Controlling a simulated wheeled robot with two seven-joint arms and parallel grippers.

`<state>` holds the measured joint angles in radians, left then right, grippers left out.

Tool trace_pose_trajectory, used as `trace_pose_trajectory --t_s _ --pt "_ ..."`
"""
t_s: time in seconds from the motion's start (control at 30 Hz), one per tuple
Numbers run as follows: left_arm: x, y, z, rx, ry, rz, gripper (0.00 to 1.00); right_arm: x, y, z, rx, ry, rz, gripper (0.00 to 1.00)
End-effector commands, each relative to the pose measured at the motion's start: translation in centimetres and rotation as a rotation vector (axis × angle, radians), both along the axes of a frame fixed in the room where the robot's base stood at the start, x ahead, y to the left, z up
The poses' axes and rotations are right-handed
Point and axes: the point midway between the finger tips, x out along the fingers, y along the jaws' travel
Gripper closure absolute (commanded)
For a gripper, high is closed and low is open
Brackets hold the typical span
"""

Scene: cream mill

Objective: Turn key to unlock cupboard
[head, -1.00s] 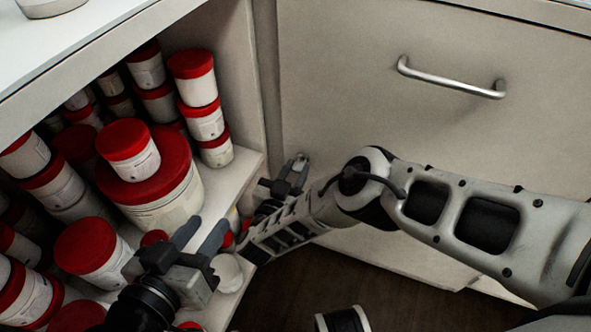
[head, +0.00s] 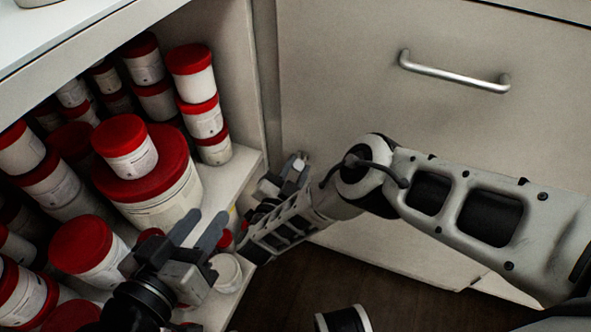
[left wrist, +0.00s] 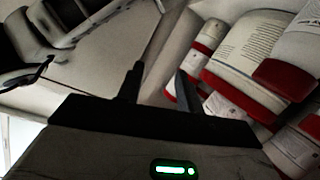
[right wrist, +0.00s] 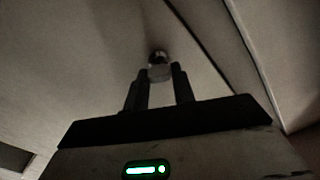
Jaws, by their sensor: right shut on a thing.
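The closed pale cupboard front (head: 350,90) with a metal bar handle (head: 455,72) fills the right of the head view. A small round metal piece (right wrist: 158,66), which looks like the key or its lock, sits on that front in the right wrist view. My right gripper (right wrist: 158,74) is shut on it; the fingers hide most of the held part. In the head view my right gripper (head: 294,168) is at the front's left edge, partly covered by my own arm. My left gripper (head: 203,226) is open and empty, in front of the open shelf. The key's turn angle cannot be told.
An open compartment at left is packed with white, red-lidded jars, including a large tub (head: 160,190) with a smaller jar (head: 125,148) on top. Jars stand close to my left gripper. A dark floor (head: 390,285) lies below the cupboard.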

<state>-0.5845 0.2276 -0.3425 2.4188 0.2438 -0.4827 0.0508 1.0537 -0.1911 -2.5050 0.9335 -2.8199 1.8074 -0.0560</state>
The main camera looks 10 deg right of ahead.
Motion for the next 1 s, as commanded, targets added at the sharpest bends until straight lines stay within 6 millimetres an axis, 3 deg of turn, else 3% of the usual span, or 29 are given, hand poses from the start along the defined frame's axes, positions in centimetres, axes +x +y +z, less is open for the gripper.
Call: trace_pose_trajectory --t_s 1.0 --pt "0.08 -0.63 0.18 -0.116 -0.006 -0.001 0.64 -0.03 -0.18 -0.31 0.747 -0.504 0.0 0.97"
